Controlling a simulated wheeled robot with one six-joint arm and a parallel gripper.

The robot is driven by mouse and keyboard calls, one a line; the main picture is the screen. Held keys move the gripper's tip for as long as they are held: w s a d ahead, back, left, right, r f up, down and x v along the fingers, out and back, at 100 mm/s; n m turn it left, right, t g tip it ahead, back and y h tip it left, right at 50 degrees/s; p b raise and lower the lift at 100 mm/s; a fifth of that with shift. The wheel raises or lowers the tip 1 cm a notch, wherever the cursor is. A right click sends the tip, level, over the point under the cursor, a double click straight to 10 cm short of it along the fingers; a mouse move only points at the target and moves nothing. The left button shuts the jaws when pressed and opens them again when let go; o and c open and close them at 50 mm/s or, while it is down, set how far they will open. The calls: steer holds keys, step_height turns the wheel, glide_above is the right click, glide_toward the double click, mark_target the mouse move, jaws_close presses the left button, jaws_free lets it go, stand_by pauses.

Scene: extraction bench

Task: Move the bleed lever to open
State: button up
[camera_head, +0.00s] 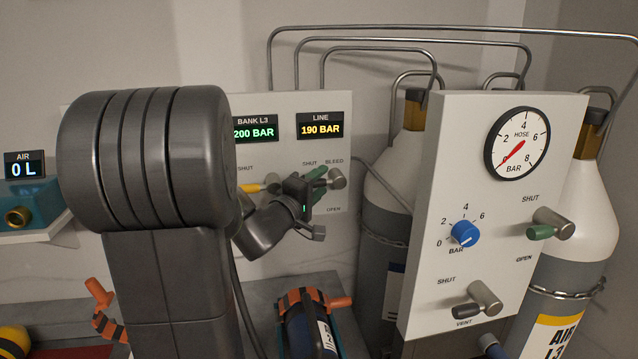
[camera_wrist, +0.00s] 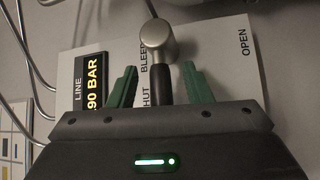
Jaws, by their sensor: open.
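The bleed lever (camera_head: 338,178) is on the white wall panel (camera_head: 345,125), under the BLEED label. In the wrist view the bleed lever (camera_wrist: 158,38) has a round metal hub and a dark handle. The handle points away from the OPEN label (camera_wrist: 243,42), toward the SHUT label side. My gripper (camera_head: 320,178) is at the lever, partly hiding the handle in the head view. In the wrist view my gripper (camera_wrist: 161,68) is open, with one green finger on each side of the handle and gaps visible.
The LINE display (camera_head: 320,125) reads 190 BAR. A yellow-handled lever (camera_head: 250,188) is close on the left of my gripper. A nearer panel (camera_head: 450,160) with gauge, blue knob and levers stands on the right, before gas cylinders (camera_head: 395,170). An orange-handled cylinder (camera_head: 310,325) lies below.

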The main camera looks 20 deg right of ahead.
steer(key=shift+w+d, duration=0.1)
steer(key=shift+d, duration=0.1)
jaws_close()
